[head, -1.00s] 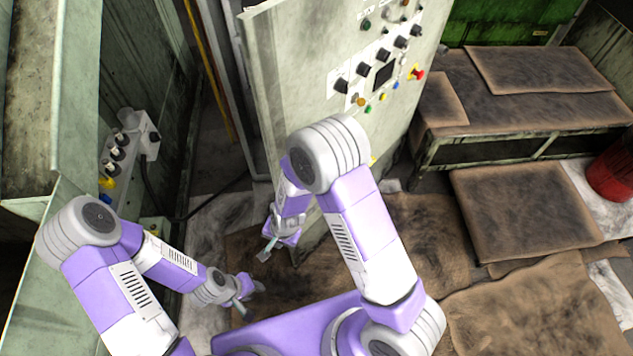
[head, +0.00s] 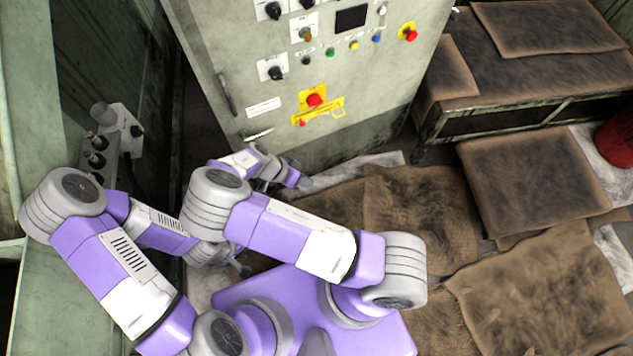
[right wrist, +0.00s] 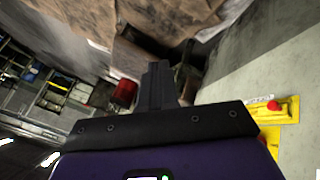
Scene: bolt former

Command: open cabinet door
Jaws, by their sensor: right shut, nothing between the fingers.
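The grey-green cabinet (head: 365,120) stands in front of me, its front face carrying knobs and buttons. A dark upright handle (head: 226,92) is near the left edge of this face. I cannot tell whether the door stands ajar. My right gripper (head: 303,182) is low in front of the cabinet, below and right of the handle and apart from it. In the right wrist view its fingers (right wrist: 155,85) are together and empty, with the cabinet face at the right. My left gripper (head: 240,268) is low, left of my base; its fingers are too small to read.
A yellow plate with a red button (head: 314,100) is on the cabinet's lower face. A grey switch box (head: 115,140) is at the left. A bench (head: 520,110) stands at the right. Brown sheets (head: 525,290) cover the floor there. A red bin (head: 617,140) is at the right edge.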

